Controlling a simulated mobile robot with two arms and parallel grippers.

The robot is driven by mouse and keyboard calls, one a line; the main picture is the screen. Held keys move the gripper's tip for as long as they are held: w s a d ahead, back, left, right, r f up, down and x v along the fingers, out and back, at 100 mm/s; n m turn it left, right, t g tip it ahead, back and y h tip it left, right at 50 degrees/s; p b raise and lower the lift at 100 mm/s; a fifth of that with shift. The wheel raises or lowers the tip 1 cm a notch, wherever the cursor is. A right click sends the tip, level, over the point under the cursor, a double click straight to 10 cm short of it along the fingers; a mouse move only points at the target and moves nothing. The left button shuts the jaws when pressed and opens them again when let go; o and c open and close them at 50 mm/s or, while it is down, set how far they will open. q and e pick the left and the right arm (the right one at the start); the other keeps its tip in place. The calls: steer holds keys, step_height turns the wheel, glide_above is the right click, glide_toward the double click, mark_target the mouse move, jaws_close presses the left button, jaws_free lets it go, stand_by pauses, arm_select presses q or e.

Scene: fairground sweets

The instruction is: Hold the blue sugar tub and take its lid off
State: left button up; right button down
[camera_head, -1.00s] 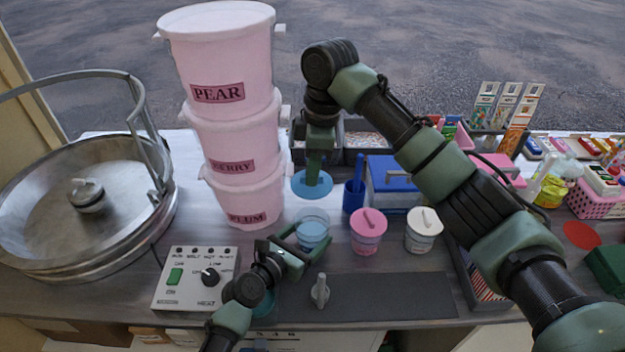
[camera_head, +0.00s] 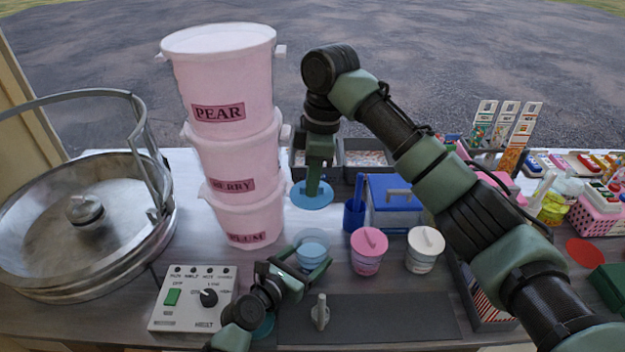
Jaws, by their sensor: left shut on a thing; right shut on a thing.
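The blue sugar tub (camera_head: 311,250) stands on the counter, its top open and pale blue inside. My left gripper (camera_head: 314,268) is shut around the tub's sides from the front. The round blue lid (camera_head: 312,196) is off the tub, behind it. My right gripper (camera_head: 316,180) points down from above and is shut on the lid's handle, which the fingers hide. I cannot tell whether the lid touches the counter.
A pink-lidded tub (camera_head: 367,254) and a white-lidded tub (camera_head: 425,249) stand to the right. Stacked pink buckets (camera_head: 238,165) rise on the left. A dark mat (camera_head: 385,318) lies in front.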

arm_select(q)
steer(key=shift+w, duration=0.1)
arm_select(e)
steer(key=shift+f, duration=0.15)
arm_select(q)
steer(key=o, duration=1.1)
steer(key=shift+c, duration=0.2)
steer(key=shift+s+f, duration=0.2)
steer(key=shift+f, duration=0.1)
arm_select(e)
steer(key=shift+s, duration=0.1)
arm_select(q)
steer(key=v, duration=1.2)
steer(key=shift+w+r, duration=0.1)
steer(key=shift+r, duration=0.1)
steer(key=shift+f, duration=0.1)
